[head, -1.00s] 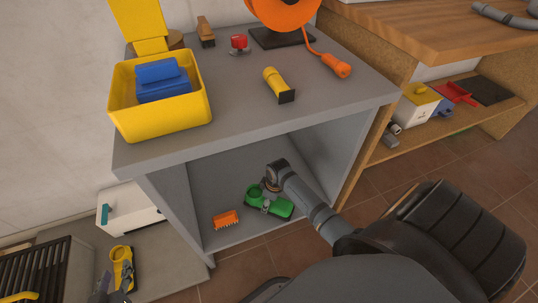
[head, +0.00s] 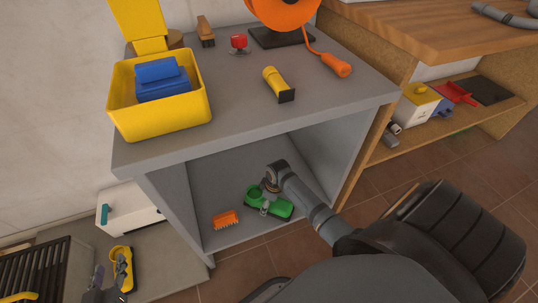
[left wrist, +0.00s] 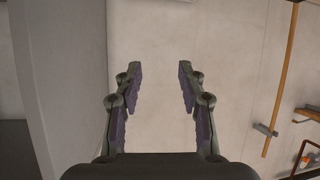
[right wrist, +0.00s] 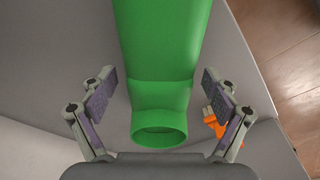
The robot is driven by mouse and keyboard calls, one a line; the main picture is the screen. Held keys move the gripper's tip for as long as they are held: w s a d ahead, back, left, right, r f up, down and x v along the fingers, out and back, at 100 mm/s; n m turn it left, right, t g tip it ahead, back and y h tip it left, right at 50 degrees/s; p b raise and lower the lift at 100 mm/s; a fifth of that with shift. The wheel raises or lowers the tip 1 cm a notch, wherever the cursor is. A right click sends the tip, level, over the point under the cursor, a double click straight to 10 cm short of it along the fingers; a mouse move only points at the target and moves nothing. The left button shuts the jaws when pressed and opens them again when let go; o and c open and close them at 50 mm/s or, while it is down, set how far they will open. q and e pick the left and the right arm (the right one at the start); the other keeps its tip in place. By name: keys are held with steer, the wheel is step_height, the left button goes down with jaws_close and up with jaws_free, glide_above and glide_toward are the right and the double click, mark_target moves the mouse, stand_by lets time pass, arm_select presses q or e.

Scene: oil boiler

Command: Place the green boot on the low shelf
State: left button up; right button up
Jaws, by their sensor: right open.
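The green boot (head: 283,209) is on the floor of the low shelf (head: 232,173), the open compartment under the grey top. In the right wrist view the boot (right wrist: 160,70) lies between the fingers, its round opening towards the camera. My right gripper (right wrist: 157,78) is open around the boot, with gaps visible on both sides. In the head view my right gripper (head: 266,200) reaches into the compartment and hides part of the boot. My left gripper (head: 110,278) is at the lower left, by a yellow boot-like object (head: 123,268). Its fingers are apart and empty in the left wrist view (left wrist: 157,80).
An orange brush-like object (head: 226,219) lies left of the boot on the shelf; it also shows in the right wrist view (right wrist: 214,122).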

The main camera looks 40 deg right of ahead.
steer(key=shift+r, duration=0.15)
arm_select(q)
steer(key=s+d+f+g+p, duration=0.1)
steer(key=s+f+g+p, duration=0.1)
steer(key=s+f+g, duration=0.7)
arm_select(e)
steer(key=r, duration=0.3)
steer(key=shift+s+d, duration=0.15)
steer(key=shift+s, duration=0.05)
step_height(320, 180, up, 9)
steer(key=s+p, duration=0.1)
steer(key=p, duration=0.3)
arm_select(q)
steer(key=shift+g, duration=0.4)
steer(key=s, duration=0.1)
steer(key=s+r, duration=0.1)
steer(key=s, duration=0.1)
steer(key=s+a, duration=0.1)
steer(key=shift+s+a+r, duration=0.1)
steer(key=shift+s+r, duration=0.1)
steer(key=shift+s, duration=0.2)
arm_select(e)
steer(key=s+a+m, duration=0.3)
steer(key=s+a, duration=0.1)
steer(key=s, duration=0.3)
steer(key=s+a+r+m+t, duration=0.1)
steer(key=s+a+m, duration=0.1)
steer(key=s, duration=0.6)
steer(key=shift+a+m, duration=0.4)
steer(key=shift+a, duration=0.5)
